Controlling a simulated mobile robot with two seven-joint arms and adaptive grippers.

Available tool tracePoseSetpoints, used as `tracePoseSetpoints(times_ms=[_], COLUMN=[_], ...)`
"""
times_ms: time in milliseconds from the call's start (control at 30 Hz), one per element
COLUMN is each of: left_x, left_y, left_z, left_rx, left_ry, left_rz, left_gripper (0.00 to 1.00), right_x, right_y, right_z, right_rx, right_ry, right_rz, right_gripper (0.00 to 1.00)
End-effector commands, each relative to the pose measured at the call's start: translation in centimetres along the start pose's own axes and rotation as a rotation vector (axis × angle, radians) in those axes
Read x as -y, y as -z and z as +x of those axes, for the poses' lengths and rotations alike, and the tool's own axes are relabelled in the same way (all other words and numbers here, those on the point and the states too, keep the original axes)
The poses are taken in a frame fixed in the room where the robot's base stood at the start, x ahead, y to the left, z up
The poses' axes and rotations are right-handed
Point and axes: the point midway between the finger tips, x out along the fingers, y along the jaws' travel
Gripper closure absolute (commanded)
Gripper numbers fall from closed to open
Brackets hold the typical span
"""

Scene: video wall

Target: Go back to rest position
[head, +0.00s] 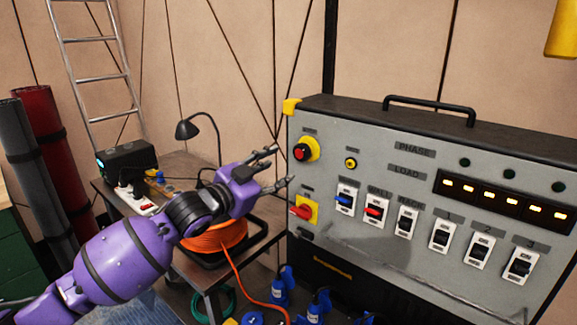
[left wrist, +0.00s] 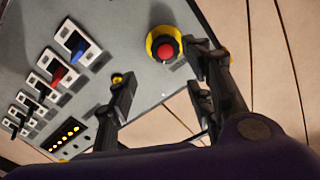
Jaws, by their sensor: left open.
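My left gripper (head: 279,169) is open and empty, at the left edge of the grey control panel (head: 350,255). In the left wrist view its fingers (left wrist: 160,90) stand apart in front of the panel, with nothing between the tips. The red push button on a yellow collar (head: 302,152) is to the right of the fingers in the head view; in the left wrist view the button (left wrist: 166,51) is beyond them. I cannot tell whether a finger touches the panel. My right gripper is in neither view.
Several switches line the panel, including a blue one (head: 343,199) and a red one (head: 374,211), beside a red rotary knob (head: 302,212). A side table holds an orange cable reel (head: 215,238), a lamp (head: 187,129) and a power strip (head: 135,202). A ladder (head: 95,77) stands behind.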

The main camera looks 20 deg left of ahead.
Motion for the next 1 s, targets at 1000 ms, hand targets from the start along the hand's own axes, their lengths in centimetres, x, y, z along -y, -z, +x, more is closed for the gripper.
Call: tracePoseSetpoints(times_ms=[1000], left_x=[-33.9], left_y=[-31.2], left_z=[-29.6], left_rx=[0.676], left_ry=[0.055], left_rz=[-0.418], left_gripper=[0.53], right_x=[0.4], right_y=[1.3], right_z=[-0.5], right_rx=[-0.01], right_ry=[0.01], right_rz=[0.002], right_gripper=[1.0])
